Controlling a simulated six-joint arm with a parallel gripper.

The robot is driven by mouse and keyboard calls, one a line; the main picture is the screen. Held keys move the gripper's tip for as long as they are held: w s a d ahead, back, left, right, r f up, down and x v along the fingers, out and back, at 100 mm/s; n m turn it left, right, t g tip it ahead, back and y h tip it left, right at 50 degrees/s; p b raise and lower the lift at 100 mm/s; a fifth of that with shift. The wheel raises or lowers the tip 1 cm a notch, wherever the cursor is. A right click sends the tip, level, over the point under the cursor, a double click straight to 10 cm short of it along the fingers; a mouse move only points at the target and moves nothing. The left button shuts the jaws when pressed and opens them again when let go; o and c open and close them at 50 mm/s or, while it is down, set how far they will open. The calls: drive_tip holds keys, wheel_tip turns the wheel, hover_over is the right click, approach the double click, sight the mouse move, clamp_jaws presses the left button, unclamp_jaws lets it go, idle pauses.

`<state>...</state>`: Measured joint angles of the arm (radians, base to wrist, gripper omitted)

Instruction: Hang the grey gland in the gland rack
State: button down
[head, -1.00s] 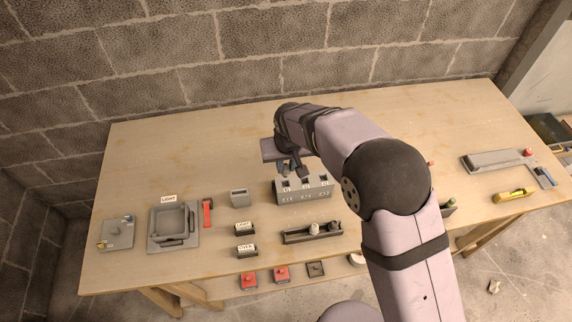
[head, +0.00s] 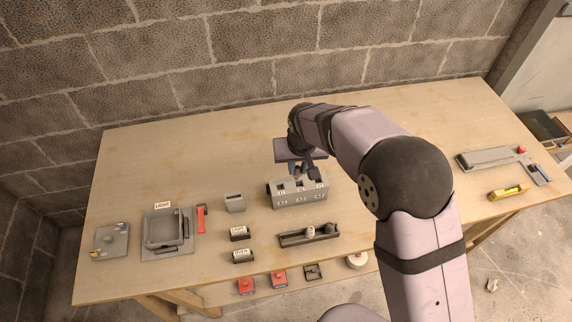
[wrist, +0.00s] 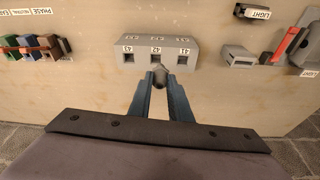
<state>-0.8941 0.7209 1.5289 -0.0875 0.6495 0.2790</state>
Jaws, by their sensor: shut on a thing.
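The gland rack (head: 285,201) is a grey block with a row of square openings and number labels, standing mid-table. It also shows in the wrist view (wrist: 180,57), with labels 41, 42 and 43. My gripper (wrist: 160,80) is shut on the grey gland (wrist: 160,73), which sits between the blue-grey fingertips. In the wrist view the gland lines up with the middle opening, marked 42. I cannot tell whether it touches the rack. In the head view my gripper (head: 307,175) is above and behind the rack, and the gland cannot be made out.
A dark tray (head: 290,240) with small round parts lies in front of the rack. A small grey box (head: 234,203) and labelled blocks (head: 239,234) stand left of it. Further left are a red-handled part (head: 201,217) and a grey LIGHT box (head: 150,228). The table behind is clear.

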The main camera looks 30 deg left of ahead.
drive_tip(key=s+d+f+n+g, duration=0.2)
drive_tip(key=s+n, duration=0.4)
drive_tip(key=n, duration=0.3)
drive_tip(key=s+d+f+n+g, duration=0.2)
drive_tip(key=s+d+f+n, duration=0.1)
drive_tip(key=n, duration=0.7)
drive_tip(key=s+d, duration=0.1)
drive_tip(key=s, duration=0.1)
drive_tip(key=shift+s+f, duration=0.4)
drive_tip(key=shift+d, duration=0.1)
drive_tip(key=shift+b+x, duration=0.9)
drive_tip(key=shift+x, duration=0.3)
drive_tip(key=shift+w+d+f+b, duration=0.1)
drive_tip(key=shift+f+b, duration=0.95)
drive_tip(key=shift+b, duration=0.05)
drive_tip(key=shift+w+d+f+b, duration=0.1)
drive_tip(key=shift+f+b, duration=0.95)
drive_tip(key=shift+b, duration=0.05)
drive_tip(key=c, duration=1.3)
unclamp_jaws()
